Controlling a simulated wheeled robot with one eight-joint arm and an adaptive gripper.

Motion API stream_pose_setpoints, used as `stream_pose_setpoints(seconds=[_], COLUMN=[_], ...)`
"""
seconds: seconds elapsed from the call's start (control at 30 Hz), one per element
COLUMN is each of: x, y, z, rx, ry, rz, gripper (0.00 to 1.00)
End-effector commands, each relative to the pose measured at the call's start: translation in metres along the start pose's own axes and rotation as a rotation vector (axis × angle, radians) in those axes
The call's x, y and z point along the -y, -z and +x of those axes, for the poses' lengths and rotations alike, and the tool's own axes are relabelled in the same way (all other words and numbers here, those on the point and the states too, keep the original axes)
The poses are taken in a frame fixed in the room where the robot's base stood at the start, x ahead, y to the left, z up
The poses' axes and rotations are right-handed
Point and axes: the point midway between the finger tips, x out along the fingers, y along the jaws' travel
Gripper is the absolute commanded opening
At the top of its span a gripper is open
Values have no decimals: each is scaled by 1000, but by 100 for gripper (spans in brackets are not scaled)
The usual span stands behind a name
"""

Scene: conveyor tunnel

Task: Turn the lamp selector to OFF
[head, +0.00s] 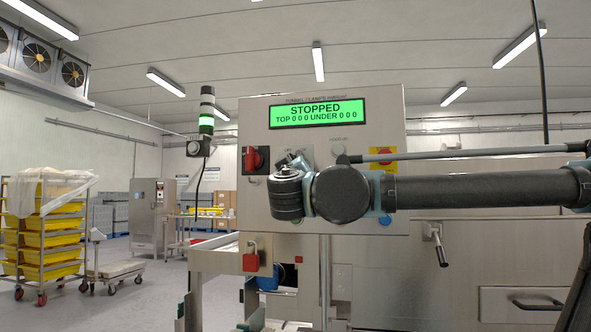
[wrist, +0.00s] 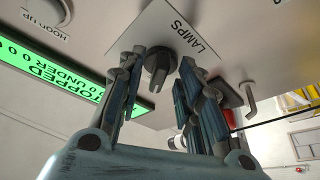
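The lamp selector (wrist: 160,63) is a dark rotary knob on a pale plate marked LAMPS (wrist: 205,36) in the wrist view. Its pointer bar hangs toward the bottom of that picture; no position words are readable, so its setting is unclear. My gripper (wrist: 159,80) is open, with one finger left of the knob and one right of it. I cannot tell whether either finger touches it. In the head view my arm (head: 340,193) covers the knob and gripper; only the top of a plate (head: 297,157) shows above my wrist.
The control box (head: 225,200) carries a green display (head: 318,112) reading STOPPED, a red rotary switch (head: 255,158) at left, and a yellow-backed red button (head: 384,154) at right. A round HOOD UP control (wrist: 45,11) is nearby. A red padlock (head: 251,257) hangs below.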

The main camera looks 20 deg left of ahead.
Motion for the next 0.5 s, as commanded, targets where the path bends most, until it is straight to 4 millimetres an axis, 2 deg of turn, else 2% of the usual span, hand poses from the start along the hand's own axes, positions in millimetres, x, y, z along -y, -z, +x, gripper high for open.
stream_pose_setpoints(seconds=[0.17, 0.5], x=[1, 1], y=[0, 0], z=[-12, -55], rx=[-2, -2], ry=[2, 4], rz=[2, 2], gripper=[32, 32])
